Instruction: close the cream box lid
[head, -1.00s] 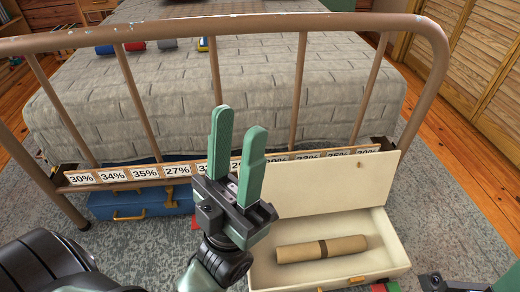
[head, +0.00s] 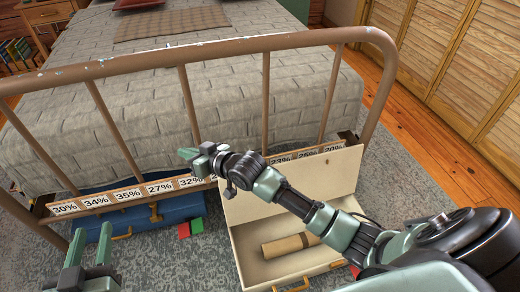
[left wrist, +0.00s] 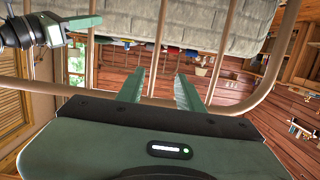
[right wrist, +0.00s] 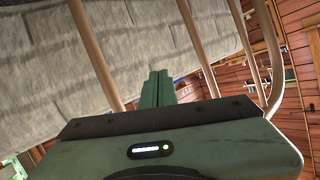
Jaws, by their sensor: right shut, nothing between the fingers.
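The cream box stands on the rug with its lid (head: 322,172) raised, leaning back near the bed's foot rail. The open tray (head: 243,262) holds a brown cardboard roll (head: 283,246) with a dark band. My right arm crosses in front of the lid and hides part of it. My right gripper (head: 188,153) is shut and empty, left of the lid and in front of the bed frame; its closed fingers show in the right wrist view (right wrist: 157,87). My left gripper (head: 91,240) is open and empty at the lower left, away from the box; its parted fingers show in the left wrist view (left wrist: 160,88).
The brown metal bed frame (head: 190,45) rises behind the box, with a strip of percentage labels (head: 128,193). A blue case (head: 125,218) lies under the bed. Red and green blocks (head: 190,229) sit on the grey rug, left of the box.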

